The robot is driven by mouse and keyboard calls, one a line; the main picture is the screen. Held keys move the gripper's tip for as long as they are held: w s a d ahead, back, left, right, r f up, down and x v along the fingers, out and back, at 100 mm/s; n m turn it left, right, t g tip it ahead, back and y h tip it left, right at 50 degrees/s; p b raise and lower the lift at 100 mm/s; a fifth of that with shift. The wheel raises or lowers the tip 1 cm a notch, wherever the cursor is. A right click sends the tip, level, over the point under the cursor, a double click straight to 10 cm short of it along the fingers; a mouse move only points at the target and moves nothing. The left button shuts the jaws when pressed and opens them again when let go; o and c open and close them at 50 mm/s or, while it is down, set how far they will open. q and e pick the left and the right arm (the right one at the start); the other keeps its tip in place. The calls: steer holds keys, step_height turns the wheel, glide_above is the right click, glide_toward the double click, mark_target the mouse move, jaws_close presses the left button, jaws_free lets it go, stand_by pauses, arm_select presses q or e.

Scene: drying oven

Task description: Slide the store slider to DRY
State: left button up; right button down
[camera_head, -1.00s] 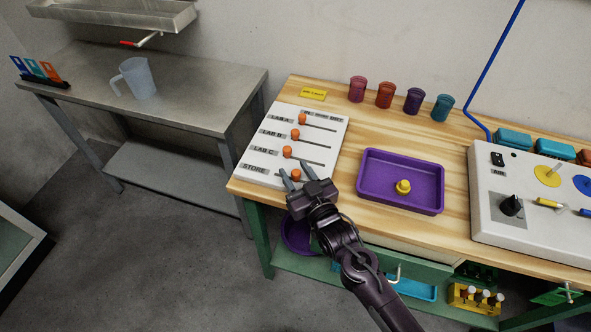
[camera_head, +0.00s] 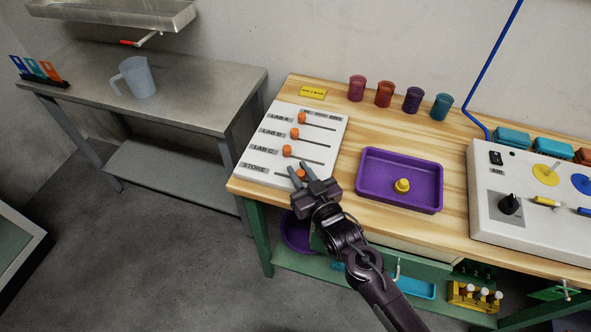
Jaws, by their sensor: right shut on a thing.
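The white slider panel (camera_head: 261,152) lies at the left end of the wooden bench. It has rows labelled LAB A, LAB B, LAB C and STORE, each with an orange knob on a dark slot. The STORE knob (camera_head: 300,174) is in the row nearest the bench's front edge. My right gripper (camera_head: 299,170) reaches over the front edge and is shut on this knob, one finger on each side. The rest of the STORE slot to the right is hidden by the gripper. My left gripper is out of view.
The LAB C knob (camera_head: 287,151) sits just behind my right fingers. A purple tray (camera_head: 371,201) with a yellow piece stands to the right of the gripper. Several coloured cups, including a red one (camera_head: 384,94), stand at the back. A white control box (camera_head: 485,220) is at the far right.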

steer(key=d, duration=0.1)
steer(key=s+d+p, duration=0.1)
steer(key=d, duration=0.1)
steer(key=shift+d, duration=0.1)
steer(key=shift+s+d, duration=0.1)
steer(key=shift+d, duration=0.1)
steer(key=shift+a+f, duration=0.1)
steer(key=c, duration=1.6)
jaws_free()
steer(key=shift+c, duration=0.2)
steer(key=o, duration=0.3)
steer(key=shift+d, duration=0.2)
steer(key=shift+o, duration=0.2)
steer(key=shift+s, duration=0.1)
steer(key=shift+s, duration=0.25)
steer(key=b+v, duration=0.1)
steer(key=v, duration=0.6)
steer(key=shift+s+d+b, duration=0.1)
steer(key=shift+d+b, duration=0.05)
steer(key=shift+b, duration=0.2)
